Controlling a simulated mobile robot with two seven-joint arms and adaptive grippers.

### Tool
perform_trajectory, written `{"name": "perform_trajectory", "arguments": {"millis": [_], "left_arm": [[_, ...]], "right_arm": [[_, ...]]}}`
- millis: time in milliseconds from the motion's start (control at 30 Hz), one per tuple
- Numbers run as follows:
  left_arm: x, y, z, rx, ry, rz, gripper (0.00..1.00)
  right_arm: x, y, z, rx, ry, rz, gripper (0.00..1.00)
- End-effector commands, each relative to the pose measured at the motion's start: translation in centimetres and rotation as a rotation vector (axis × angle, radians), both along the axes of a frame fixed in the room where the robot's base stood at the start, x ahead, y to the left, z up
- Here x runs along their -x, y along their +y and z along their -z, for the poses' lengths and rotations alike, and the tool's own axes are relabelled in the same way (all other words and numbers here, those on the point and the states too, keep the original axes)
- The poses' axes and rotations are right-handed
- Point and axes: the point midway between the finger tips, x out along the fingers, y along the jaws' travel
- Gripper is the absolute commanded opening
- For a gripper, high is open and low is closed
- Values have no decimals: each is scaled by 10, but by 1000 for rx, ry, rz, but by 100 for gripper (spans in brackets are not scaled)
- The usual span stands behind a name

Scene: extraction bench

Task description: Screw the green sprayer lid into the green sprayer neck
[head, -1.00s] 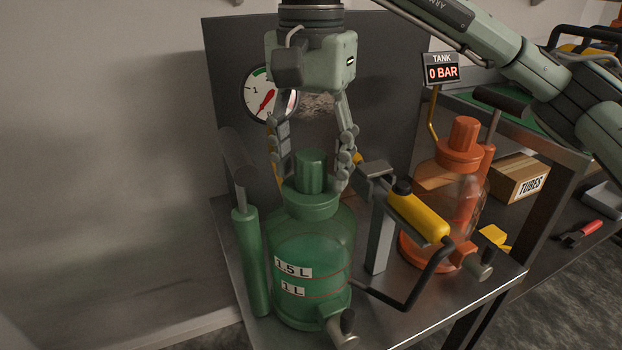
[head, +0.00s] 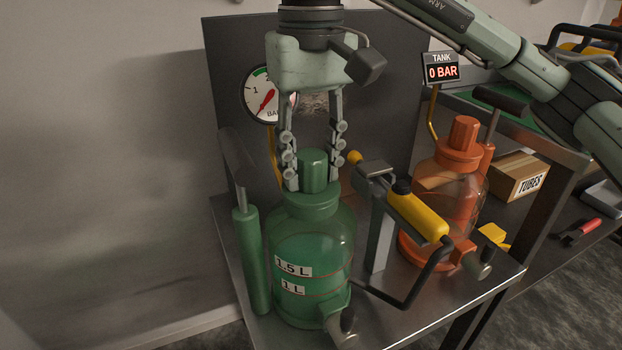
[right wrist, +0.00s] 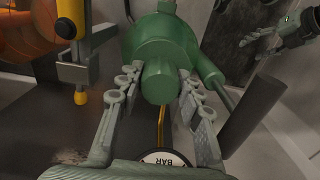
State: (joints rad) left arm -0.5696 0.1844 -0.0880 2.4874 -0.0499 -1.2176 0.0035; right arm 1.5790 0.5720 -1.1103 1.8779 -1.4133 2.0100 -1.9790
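The green sprayer lid (head: 313,170) has a ribbed upright knob and sits upright over the green sprayer neck (head: 312,205) on top of the translucent green tank (head: 318,245). The thread is hidden, so I cannot tell how deep it sits. My right gripper (head: 313,178) points down from above, with one finger on each side of the knob. The fingers look open, with small gaps beside the knob. In the right wrist view the lid knob (right wrist: 160,82) lies between the two fingers (right wrist: 158,75). My left gripper is not seen in the head view.
A pressure gauge (head: 263,95) stands behind on a dark panel. A yellow-handled wand (head: 418,215) and an orange sprayer (head: 455,190) stand to the right, with a tubes box (head: 520,177) beyond. A green pump cylinder (head: 252,260) is at the left. Gripper fingers (right wrist: 262,38) also show at the wrist view's upper right.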

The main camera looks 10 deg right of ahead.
Motion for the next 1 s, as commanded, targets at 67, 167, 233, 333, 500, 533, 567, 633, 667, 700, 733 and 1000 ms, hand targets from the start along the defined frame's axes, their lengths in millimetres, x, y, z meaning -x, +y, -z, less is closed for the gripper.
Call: {"name": "perform_trajectory", "arguments": {"millis": [67,167,233,333,500,533,567,633,667,700,733,1000], "left_arm": [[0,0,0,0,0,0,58],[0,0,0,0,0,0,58],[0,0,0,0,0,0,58],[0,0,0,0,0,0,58],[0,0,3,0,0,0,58],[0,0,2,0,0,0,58],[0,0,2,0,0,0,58],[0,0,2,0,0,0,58],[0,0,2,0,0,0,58],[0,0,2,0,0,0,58],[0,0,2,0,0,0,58],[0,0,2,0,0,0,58]], "right_arm": [[0,0,0,0,0,1,20],[0,0,0,0,0,1,7],[0,0,0,0,0,1,0],[0,0,0,0,0,32,1],[0,0,1,0,0,293,0],[0,0,1,0,0,322,36],[0,0,0,0,1,314,39],[0,0,0,0,1,310,48],[0,0,0,0,1,309,52],[0,0,0,0,1,309,57],[0,0,0,0,1,309,59],[0,0,0,0,0,307,59]]}}
